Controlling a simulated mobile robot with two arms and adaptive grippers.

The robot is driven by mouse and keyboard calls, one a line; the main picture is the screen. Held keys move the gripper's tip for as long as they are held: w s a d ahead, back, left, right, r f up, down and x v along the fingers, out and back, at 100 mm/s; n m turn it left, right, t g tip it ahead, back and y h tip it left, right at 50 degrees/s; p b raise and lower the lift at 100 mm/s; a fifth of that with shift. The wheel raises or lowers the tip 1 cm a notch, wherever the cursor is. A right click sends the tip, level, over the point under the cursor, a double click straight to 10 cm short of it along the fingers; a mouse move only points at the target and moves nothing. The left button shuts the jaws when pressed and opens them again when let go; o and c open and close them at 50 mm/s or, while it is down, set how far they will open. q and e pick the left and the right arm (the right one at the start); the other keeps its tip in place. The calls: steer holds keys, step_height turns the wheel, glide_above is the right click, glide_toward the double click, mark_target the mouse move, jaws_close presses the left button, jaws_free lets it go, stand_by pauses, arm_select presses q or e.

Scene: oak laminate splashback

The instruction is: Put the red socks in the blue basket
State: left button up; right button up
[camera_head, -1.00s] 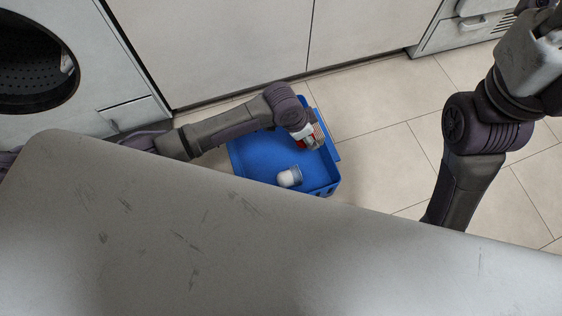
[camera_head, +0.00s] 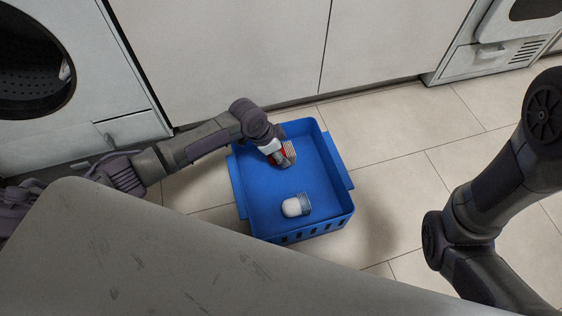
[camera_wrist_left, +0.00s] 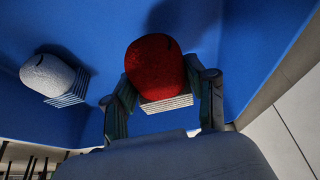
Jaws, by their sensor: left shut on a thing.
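The red socks (camera_wrist_left: 155,66) are a rounded bundle with a grey ribbed end. They sit between the two fingers of my left gripper (camera_wrist_left: 163,100), which is shut on them. In the head view, my left gripper (camera_head: 284,155) holds the red socks (camera_head: 278,155) over the inside of the blue basket (camera_head: 322,234), near its back. I cannot tell whether they touch its floor. The blue basket stands on the floor, its blue interior filling most of the left wrist view. My right arm shows at the right, but its gripper is out of the picture.
A white and grey sock bundle (camera_head: 296,205) lies in the basket towards its front, also seen in the left wrist view (camera_wrist_left: 52,77). A grey worktop (camera_head: 130,250) covers the lower left. White cabinets (camera_head: 230,50) and a washing machine (camera_head: 95,90) stand behind. Tiled floor (camera_head: 390,130) is clear at right.

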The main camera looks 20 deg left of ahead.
arm_select(q)
step_height(320, 180, down, 4)
steer(key=b, duration=0.3)
steer(key=shift+r, duration=0.2)
steer(key=shift+f, duration=0.2)
steer(key=o, duration=1.1)
steer(key=shift+o, duration=0.2)
